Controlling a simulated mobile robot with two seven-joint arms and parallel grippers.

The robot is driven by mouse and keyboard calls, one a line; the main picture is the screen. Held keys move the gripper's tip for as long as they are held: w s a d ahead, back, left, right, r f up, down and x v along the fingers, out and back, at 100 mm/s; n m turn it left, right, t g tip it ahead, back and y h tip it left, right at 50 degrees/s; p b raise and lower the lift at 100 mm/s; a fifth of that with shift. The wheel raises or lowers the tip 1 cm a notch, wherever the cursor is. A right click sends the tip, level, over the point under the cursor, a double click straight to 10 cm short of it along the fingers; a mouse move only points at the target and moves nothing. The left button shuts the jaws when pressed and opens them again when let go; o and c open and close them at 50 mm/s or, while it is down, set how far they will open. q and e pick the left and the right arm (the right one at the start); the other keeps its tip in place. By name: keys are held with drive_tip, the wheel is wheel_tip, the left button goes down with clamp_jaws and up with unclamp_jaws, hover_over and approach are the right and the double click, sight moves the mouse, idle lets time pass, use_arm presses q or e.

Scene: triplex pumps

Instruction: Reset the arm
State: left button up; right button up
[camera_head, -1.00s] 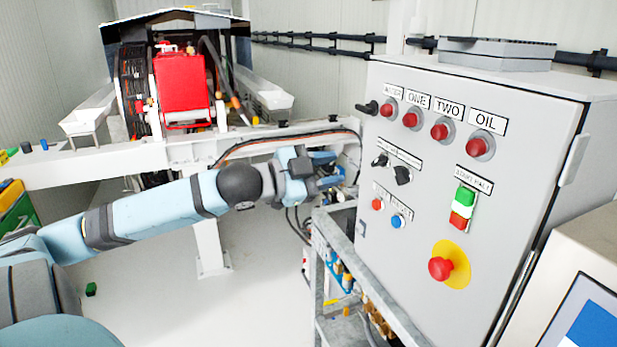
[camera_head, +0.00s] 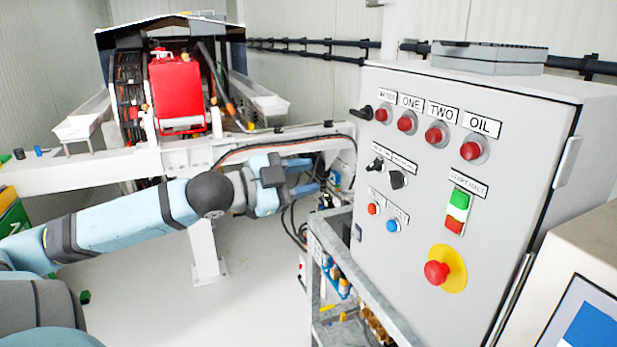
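My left arm (camera_head: 120,223) is light blue with dark grey joints and reaches in from the left. My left gripper (camera_head: 312,175) is at its end, left of the grey control cabinet and apart from it. Its two blue fingers are spread, with nothing seen between them. The cabinet (camera_head: 415,255) carries several red lamps, black switches, a green and red start/halt button (camera_head: 456,210) and a red emergency button (camera_head: 437,273) on a yellow disc. My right gripper is not in view.
A metal rack (camera_head: 345,262) with fittings stands below the gripper, beside the cabinet. A white beam (camera_head: 110,168) runs behind the arm, with a red tank (camera_head: 177,90) beyond. A screen unit (camera_head: 577,290) is at lower right.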

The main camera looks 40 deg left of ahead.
use_arm(q)
drive_tip(key=s+a+f+n+y+p, duration=0.1)
drive_tip(key=a+f+n+y, duration=0.15)
drive_tip(key=f, duration=0.65)
drive_tip(key=a+f+n+y, duration=0.1)
drive_tip(key=a+f+n, duration=0.15)
drive_tip(key=f, duration=0.75)
drive_tip(key=s+d+f+n+g+y, duration=0.1)
drive_tip(key=s+d+f, duration=0.1)
drive_tip(key=f, duration=0.4)
drive_tip(key=s+d+f+n+g, duration=0.2)
drive_tip(key=f, duration=0.4)
drive_tip(key=s+d+f+g, duration=0.1)
drive_tip(key=s+d+f, duration=0.2)
drive_tip(key=d+f, duration=0.2)
drive_tip(key=s+d+f+n+p, duration=0.1)
drive_tip(key=s+d+f, duration=0.2)
drive_tip(key=d+f, duration=0.3)
drive_tip(key=s+d+f+n+g, duration=0.1)
drive_tip(key=s+d+f, duration=0.2)
drive_tip(key=d, duration=0.9)
wheel_tip(320, 180, down, 2)
drive_tip(key=shift+s+f+g+h, duration=0.2)
drive_tip(key=shift+s+g+h, duration=0.1)
drive_tip(key=shift+h, duration=0.15)
drive_tip(key=shift+a, duration=0.1)
drive_tip(key=shift+c, duration=0.4)
